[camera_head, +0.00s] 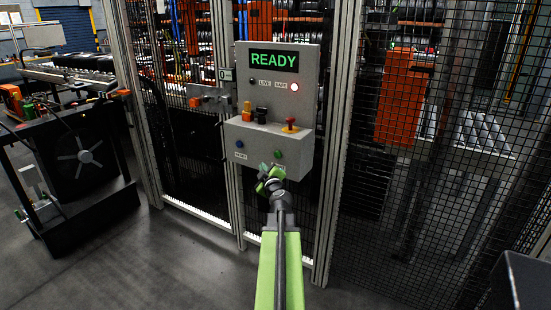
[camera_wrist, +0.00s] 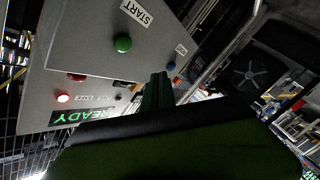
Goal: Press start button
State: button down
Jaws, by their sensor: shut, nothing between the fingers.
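The green start button (camera_head: 278,154) is on the lower front face of a grey control box (camera_head: 306,95) in the head view. The START label beside it is partly covered by my gripper there. In the wrist view the green button (camera_wrist: 123,43) and START label (camera_wrist: 136,12) show clearly. My gripper (camera_head: 268,178) is shut and empty, just below and slightly left of the button in the head view. In the wrist view its green fingers (camera_wrist: 158,90) appear to the right of the button. No contact with the button is visible.
A blue button (camera_head: 239,142) is on the same face, left of the green one. A red-knobbed switch (camera_head: 290,126) and other switches sit above, under a lit READY display (camera_head: 273,60). Mesh fencing (camera_head: 420,170) flanks the box. A dark cart (camera_head: 75,160) stands left; the floor between is clear.

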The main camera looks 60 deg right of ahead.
aim_at(278, 155)
jog(key=d, duration=0.7)
jog(key=shift+d, duration=0.25)
dwell(1.6)
jog(key=shift+d, duration=0.4)
jog(key=shift+d, duration=0.45)
dwell(0.5)
dwell(0.4)
jog(key=shift+a, duration=0.85)
